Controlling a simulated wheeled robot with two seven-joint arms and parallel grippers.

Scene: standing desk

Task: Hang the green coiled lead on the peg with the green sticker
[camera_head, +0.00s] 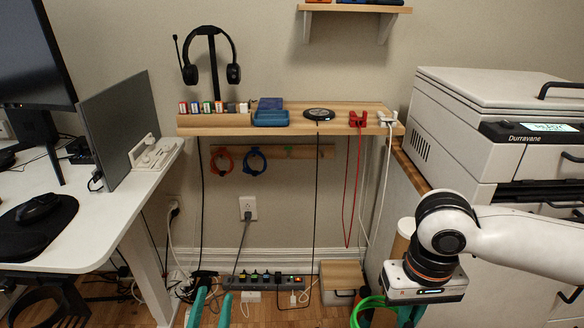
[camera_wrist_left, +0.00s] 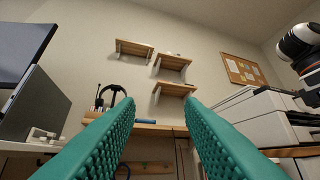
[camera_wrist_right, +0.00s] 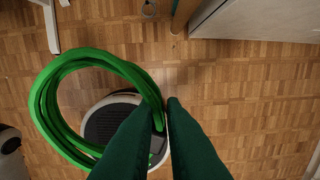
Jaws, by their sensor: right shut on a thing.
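The green coiled lead (camera_head: 366,304) hangs from my right gripper (camera_head: 405,312), low at the right of the head view, in front of the printer. In the right wrist view the coil (camera_wrist_right: 90,57) loops left of the fingers (camera_wrist_right: 170,107), which are shut on its edge. My left gripper (camera_head: 211,292) is open and empty at the bottom of the head view; its spread fingers (camera_wrist_left: 160,103) show in the left wrist view. The wooden peg rail (camera_head: 318,152) is on the wall under the shelf. A green sticker (camera_head: 289,150) marks its right part; no coil hangs there.
An orange coil (camera_head: 221,161) and a blue coil (camera_head: 254,162) hang on the rail's left part. A black cable and a red cable (camera_head: 354,190) dangle from the shelf (camera_head: 350,116). The printer (camera_head: 480,120) stands right, the desk (camera_head: 70,220) left. A power strip (camera_head: 265,282) lies below.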

